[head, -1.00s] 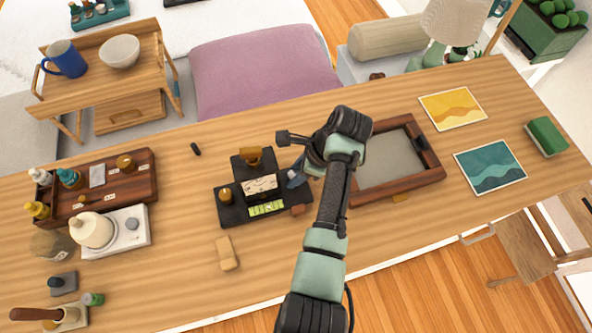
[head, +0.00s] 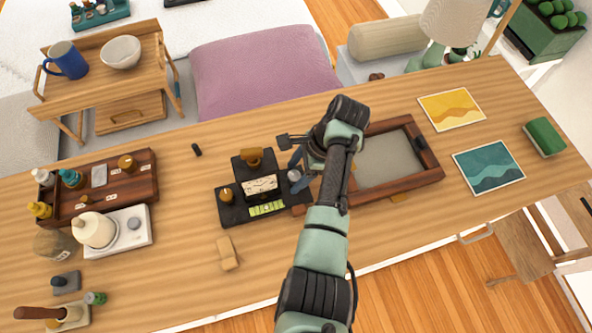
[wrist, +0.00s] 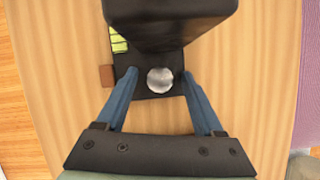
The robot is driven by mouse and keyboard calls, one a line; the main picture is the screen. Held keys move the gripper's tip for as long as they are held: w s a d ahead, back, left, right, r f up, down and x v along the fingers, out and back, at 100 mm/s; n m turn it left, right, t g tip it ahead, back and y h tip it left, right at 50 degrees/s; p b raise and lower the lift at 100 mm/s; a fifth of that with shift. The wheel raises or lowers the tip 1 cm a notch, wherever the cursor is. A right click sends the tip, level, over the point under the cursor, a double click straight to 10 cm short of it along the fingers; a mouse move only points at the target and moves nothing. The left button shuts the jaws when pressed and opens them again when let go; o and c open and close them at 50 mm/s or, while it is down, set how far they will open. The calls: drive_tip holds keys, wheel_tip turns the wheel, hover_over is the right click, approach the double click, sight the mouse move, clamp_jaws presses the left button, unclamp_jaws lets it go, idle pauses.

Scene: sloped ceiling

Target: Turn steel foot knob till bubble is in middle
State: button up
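The steel foot knob (head: 294,175) is a round silver disc at the right end of a black stand (head: 233,212). It also shows in the wrist view (wrist: 160,81). The stand carries a dial box (head: 262,187), brass knobs and a yellow-green level vial (head: 267,208). The vial is partly cut off in the wrist view (wrist: 118,40), and its bubble is too small to place. My gripper (head: 298,174) is open, with one blue finger on each side of the steel knob. Gaps show between the fingers and the knob.
A brown framed tray (head: 437,173) lies just right of my gripper. A small reddish-brown block (wrist: 107,76) sits beside the stand. A tan block (head: 227,253) lies in front. A wooden organiser (head: 145,182) stands at left.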

drive_tip(key=p+v, duration=0.1)
drive_tip(key=v, duration=1.2)
drive_tip(key=shift+p, duration=0.35)
drive_tip(key=w+d+r+n+t+h, duration=0.1)
drive_tip(key=w+r+n+t+h, duration=0.25)
drive_tip(key=w+r+t, duration=0.55)
drive_tip(key=w+r+n+t, duration=0.2)
drive_tip(key=r+n+t, duration=0.1)
drive_tip(key=r, duration=0.7)
drive_tip(key=w+r+n+t, duration=0.2)
drive_tip(key=r+t, duration=0.1)
drive_tip(key=r, duration=0.8)
drive_tip(key=s+a+r+n+t+h, duration=0.1)
drive_tip(key=s+a+r+n+t, duration=0.2)
drive_tip(key=r, duration=0.6)
drive_tip(key=s+r+n+t+h, duration=0.1)
drive_tip(key=s+r+t, duration=0.35)
drive_tip(key=r, duration=0.35)
drive_tip(key=s+a+r+n+t, duration=0.2)
drive_tip(key=s+r+n+t, duration=0.2)
drive_tip(key=s+r, duration=0.8)
drive_tip(key=shift+s+a+t+y, duration=0.25)
drive_tip(key=shift+s+t+y, duration=0.2)
drive_tip(key=shift+s+t, duration=0.4)
